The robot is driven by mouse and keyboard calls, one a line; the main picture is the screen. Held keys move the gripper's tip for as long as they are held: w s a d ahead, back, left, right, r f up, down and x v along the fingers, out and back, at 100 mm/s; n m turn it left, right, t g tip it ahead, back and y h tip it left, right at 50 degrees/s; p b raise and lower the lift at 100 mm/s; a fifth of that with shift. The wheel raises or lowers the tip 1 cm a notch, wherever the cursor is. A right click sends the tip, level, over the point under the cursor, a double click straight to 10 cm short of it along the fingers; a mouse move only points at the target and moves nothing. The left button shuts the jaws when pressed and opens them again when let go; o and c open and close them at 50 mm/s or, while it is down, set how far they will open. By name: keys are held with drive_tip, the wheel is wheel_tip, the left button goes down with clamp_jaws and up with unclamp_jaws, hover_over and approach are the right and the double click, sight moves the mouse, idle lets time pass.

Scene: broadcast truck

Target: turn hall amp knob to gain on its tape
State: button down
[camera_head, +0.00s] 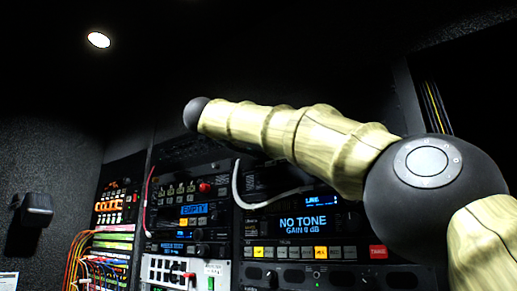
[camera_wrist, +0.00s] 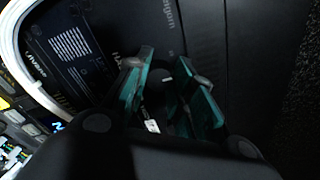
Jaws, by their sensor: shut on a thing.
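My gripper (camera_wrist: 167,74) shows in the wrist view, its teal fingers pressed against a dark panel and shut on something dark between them. This is probably the hall amp knob, but the fingers and shadow hide its outline and pointer. A small white patch (camera_wrist: 152,126) shows low between the fingers; I cannot tell what it is. No readable gain tape shows. In the head view an amp unit's screen (camera_head: 303,223) reads "NO TONE" and "GAIN 0 dB". My gripper is not visible there; my arm crosses the upper rack.
A white cable (camera_head: 237,188) loops beside the screen and also runs along the left of the wrist view (camera_wrist: 17,48). Another screen (camera_head: 194,210) reads "EMPTY". Coloured patch cables (camera_head: 76,262) hang at left. A dark box (camera_head: 35,209) is on the left wall.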

drive_tip(key=c, duration=1.2)
unclamp_jaws()
drive_tip(key=v, duration=1.2)
drive_tip(key=shift+w, duration=0.1)
